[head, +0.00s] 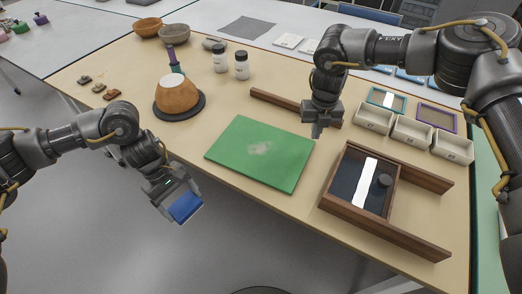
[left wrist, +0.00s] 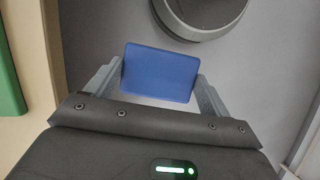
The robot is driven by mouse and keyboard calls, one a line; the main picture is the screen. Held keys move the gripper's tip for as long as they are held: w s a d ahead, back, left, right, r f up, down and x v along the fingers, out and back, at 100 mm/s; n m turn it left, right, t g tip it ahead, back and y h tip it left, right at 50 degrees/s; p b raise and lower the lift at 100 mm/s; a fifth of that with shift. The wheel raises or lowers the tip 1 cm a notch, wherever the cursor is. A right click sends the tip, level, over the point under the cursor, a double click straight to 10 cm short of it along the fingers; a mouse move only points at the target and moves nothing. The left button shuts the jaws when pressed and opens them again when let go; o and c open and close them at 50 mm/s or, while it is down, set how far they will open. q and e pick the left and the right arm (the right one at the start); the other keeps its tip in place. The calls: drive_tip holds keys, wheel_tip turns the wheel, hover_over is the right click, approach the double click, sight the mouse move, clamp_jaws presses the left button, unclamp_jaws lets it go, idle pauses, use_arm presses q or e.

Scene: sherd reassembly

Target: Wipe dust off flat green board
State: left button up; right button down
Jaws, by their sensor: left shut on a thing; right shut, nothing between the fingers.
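The flat green board (head: 240,165) lies on the table, with a pale dust patch (head: 261,148) near its middle. My left gripper (head: 178,199) is shut on a blue block (head: 186,208), held off the table's front edge, over the floor and left of the board. In the left wrist view the blue block (left wrist: 160,72) sits between the two fingers, and a corner of the green board (left wrist: 8,80) shows at the left edge. My right gripper (head: 317,130) is shut and empty above the table, just beyond the board's far right corner.
A wooden bar (head: 275,98) lies behind the board. A wooden frame with a dark tray (head: 345,180) stands to its right. White boxes (head: 412,132) are at the right. Bare table surrounds the board's left side.

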sight(312, 148)
use_arm(q)
wheel_tip(312, 148, down, 3)
drive_tip(key=shift+d+b, duration=0.1)
drive_tip(key=shift+b, duration=1.1)
use_arm(e)
wheel_tip(312, 148, down, 4)
drive_tip(key=shift+r, duration=0.15)
use_arm(q)
drive_tip(key=shift+f+b, duration=0.3)
use_arm(e)
drive_tip(key=shift+f, duration=0.65)
idle(0.3)
use_arm(q)
drive_tip(key=shift+r, duration=0.15)
use_arm(e)
drive_tip(key=shift+r, duration=0.2)
use_arm(q)
drive_tip(key=shift+r+p, duration=2.4)
drive_tip(key=shift+p, duration=0.15)
use_arm(e)
drive_tip(key=shift+r, duration=2.9)
use_arm(q)
drive_tip(key=shift+f, duration=0.1)
